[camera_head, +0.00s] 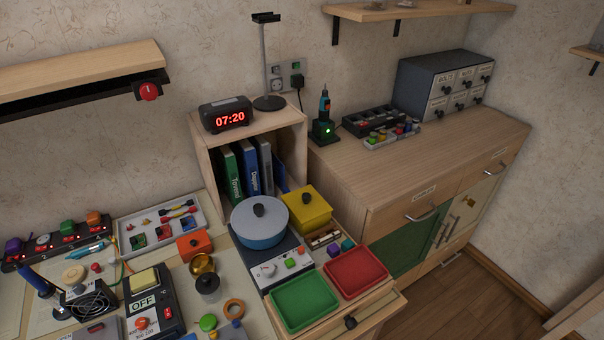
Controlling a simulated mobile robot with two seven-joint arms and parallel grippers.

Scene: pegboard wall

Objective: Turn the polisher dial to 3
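No part is clearly marked as the polisher. A black box with a yellow block (144,279) and an OFF label (143,303) stands at the lower left. It carries an orange knob (141,323) above a small printed scale, too small to read fully. A grey cooker base (262,284) under a blue pot has a white dial (268,270) on its front. I cannot tell which of these knobs is the polisher dial, or its setting. Neither of my grippers is in view.
A blue pot (260,233), yellow box (306,209), green tray (304,303) and red tray (356,273) crowd the right of the bench. A gold-lidded jar (207,284) and orange tape ring (234,309) stand near the black box. The wooden cabinet top (440,135) has free room.

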